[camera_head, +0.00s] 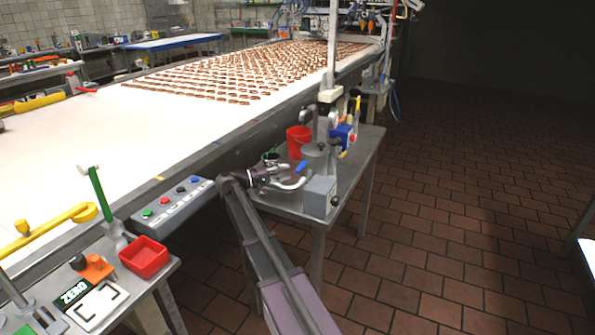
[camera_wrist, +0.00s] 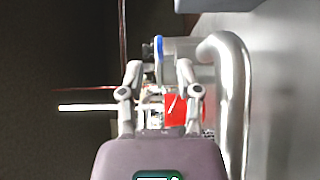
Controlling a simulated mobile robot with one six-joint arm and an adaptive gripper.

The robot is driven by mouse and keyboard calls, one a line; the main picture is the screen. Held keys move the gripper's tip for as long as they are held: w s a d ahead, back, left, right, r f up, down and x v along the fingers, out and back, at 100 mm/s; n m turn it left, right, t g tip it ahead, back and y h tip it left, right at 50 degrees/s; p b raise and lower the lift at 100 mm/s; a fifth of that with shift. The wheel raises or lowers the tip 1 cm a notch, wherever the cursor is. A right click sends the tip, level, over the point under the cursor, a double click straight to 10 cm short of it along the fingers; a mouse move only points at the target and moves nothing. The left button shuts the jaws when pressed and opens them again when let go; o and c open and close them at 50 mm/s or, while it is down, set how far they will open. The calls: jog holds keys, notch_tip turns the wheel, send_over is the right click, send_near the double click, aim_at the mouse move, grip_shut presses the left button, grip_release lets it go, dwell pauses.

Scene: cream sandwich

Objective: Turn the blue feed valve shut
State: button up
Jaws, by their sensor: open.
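The blue feed valve handle (camera_head: 301,167) stands above a curved metal pipe (camera_head: 295,185) on the small steel table. My gripper (camera_head: 282,173) is just left of the handle in the head view, pointing towards it. In the wrist view my gripper (camera_wrist: 158,70) is open, with one finger on each side. A narrow blue edge, likely the valve handle (camera_wrist: 160,48), shows between the fingertips. I cannot tell whether the fingers touch it. The metal pipe (camera_wrist: 237,90) bends close by on the right in the wrist view.
A grey box (camera_head: 320,196) sits at the table's near edge. A red bucket (camera_head: 298,141) and a grey pot stand behind the valve. The steel table (camera_head: 350,160) adjoins the conveyor (camera_head: 120,115). A button panel (camera_head: 172,203) is left of my arm. The tiled floor at right is clear.

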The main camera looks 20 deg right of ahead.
aim_at(299, 168)
jog(key=shift+s+d, duration=0.2)
jog(key=shift+d, duration=2.5)
